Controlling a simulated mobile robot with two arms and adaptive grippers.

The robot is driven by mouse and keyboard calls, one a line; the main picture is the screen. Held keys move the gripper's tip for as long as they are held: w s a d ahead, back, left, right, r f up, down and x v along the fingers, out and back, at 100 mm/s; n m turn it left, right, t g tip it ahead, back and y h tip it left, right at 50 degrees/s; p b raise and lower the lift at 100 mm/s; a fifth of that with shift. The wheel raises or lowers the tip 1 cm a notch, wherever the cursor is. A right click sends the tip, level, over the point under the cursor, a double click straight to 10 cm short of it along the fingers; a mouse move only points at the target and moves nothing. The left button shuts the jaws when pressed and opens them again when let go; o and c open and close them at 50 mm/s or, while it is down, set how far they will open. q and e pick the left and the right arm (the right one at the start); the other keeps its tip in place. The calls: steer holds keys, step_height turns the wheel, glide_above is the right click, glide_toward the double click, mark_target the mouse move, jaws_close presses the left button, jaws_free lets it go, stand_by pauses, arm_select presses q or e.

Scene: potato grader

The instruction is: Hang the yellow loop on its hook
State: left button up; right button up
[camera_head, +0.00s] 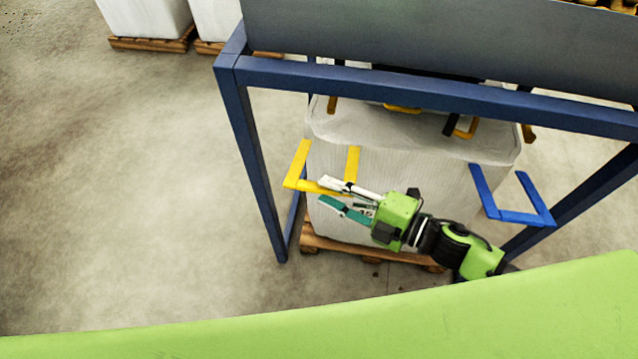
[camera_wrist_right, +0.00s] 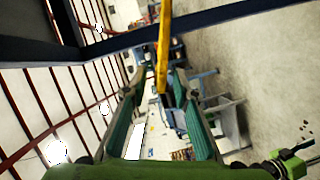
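The yellow loop (camera_head: 298,166) is a U-shaped strap at the upper left corner of the white bulk bag (camera_head: 450,185), under the blue frame. My right gripper (camera_head: 324,191) is at the loop's lower bar, its two fingers apart. In the right wrist view the yellow loop (camera_wrist_right: 164,45) reaches in between the open fingers of my right gripper (camera_wrist_right: 155,88), with gaps visible on both sides. I cannot tell whether a finger touches it. Short orange-yellow pieces (camera_head: 332,104) hang under the frame bar; which one is the loop's hook is unclear. My left gripper is not in view.
A blue loop (camera_head: 515,216) stands out at the bag's right side. The blue frame (camera_head: 245,130) has a post left of the bag and a beam above it. The bag stands on a wooden pallet (camera_head: 345,252). Open concrete floor (camera_head: 130,200) lies to the left.

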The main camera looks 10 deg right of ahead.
mark_target(319, 186)
steer(key=shift+x, duration=1.65)
jaws_close()
steer(key=shift+p, duration=0.35)
steer(key=shift+r+p, duration=0.4)
steer(key=shift+p, duration=0.15)
steer(key=w+d+r+m+g+p, duration=0.1)
steer(key=w+r+p, duration=0.5)
steer(key=p, duration=0.6)
steer(key=shift+w+d+r+m+h, duration=0.35)
steer(key=shift+d+r+m, duration=0.3)
steer(key=shift+r+m, duration=0.5)
